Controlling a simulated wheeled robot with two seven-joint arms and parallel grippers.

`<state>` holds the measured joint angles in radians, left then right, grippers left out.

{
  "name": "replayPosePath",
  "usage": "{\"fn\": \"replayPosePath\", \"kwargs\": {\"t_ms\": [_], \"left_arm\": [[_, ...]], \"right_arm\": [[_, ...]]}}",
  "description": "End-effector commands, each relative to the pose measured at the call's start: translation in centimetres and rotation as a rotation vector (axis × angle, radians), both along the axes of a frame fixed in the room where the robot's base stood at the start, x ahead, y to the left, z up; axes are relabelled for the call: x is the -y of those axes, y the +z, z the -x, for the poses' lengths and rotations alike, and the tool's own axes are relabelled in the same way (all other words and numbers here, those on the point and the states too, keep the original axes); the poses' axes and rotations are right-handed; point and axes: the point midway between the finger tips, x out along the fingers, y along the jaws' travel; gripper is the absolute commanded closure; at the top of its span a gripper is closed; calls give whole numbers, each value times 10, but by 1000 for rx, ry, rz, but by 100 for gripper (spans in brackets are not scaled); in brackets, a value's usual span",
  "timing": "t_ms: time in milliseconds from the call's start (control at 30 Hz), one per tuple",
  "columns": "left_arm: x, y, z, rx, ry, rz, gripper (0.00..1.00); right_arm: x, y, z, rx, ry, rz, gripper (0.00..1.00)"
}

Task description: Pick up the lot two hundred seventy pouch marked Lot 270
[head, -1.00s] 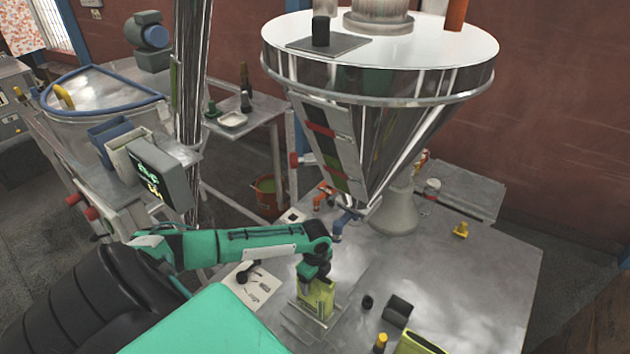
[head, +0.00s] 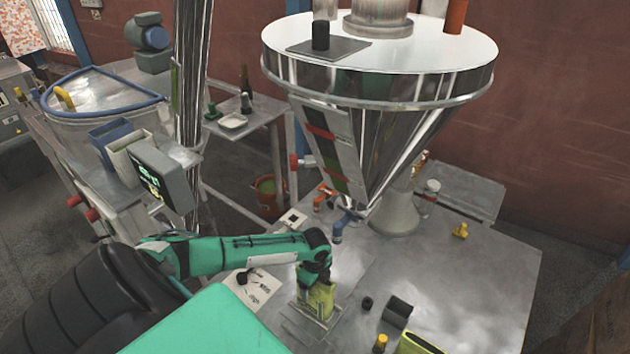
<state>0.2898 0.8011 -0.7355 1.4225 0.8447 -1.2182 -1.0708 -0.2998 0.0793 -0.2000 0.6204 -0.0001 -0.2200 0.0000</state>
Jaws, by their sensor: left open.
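A yellow-green pouch (head: 319,302) stands on a flat metal plate on the steel table, below and in front of the hopper spout. Its marking is too small to read. My left gripper (head: 308,284) is at the pouch's top left edge, open, with its fingers partly hidden by the wrist. I cannot tell whether the fingers touch the pouch. A second yellow-green item (head: 418,343) shows in part at the bottom edge; its marking cannot be read either. My right gripper is not in view.
A dark block (head: 397,311), a small black cap (head: 366,303) and a yellow-topped piece (head: 380,343) stand right of the pouch. A printed sheet (head: 257,288) lies to the left.

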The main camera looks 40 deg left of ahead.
Motion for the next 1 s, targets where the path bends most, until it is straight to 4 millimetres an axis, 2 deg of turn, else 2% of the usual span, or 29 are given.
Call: {"fn": "replayPosePath", "kwargs": {"t_ms": [233,267,600,667,1000], "left_arm": [[0,0,0,0,0,0,20],[0,0,0,0,0,0,24],[0,0,0,0,0,0,91],[0,0,-1,1,0,0,100],[0,7,-1,2,0,0,100]], "right_arm": [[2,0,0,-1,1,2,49],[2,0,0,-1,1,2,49],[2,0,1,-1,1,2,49],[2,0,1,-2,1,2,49],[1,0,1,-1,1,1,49]]}}
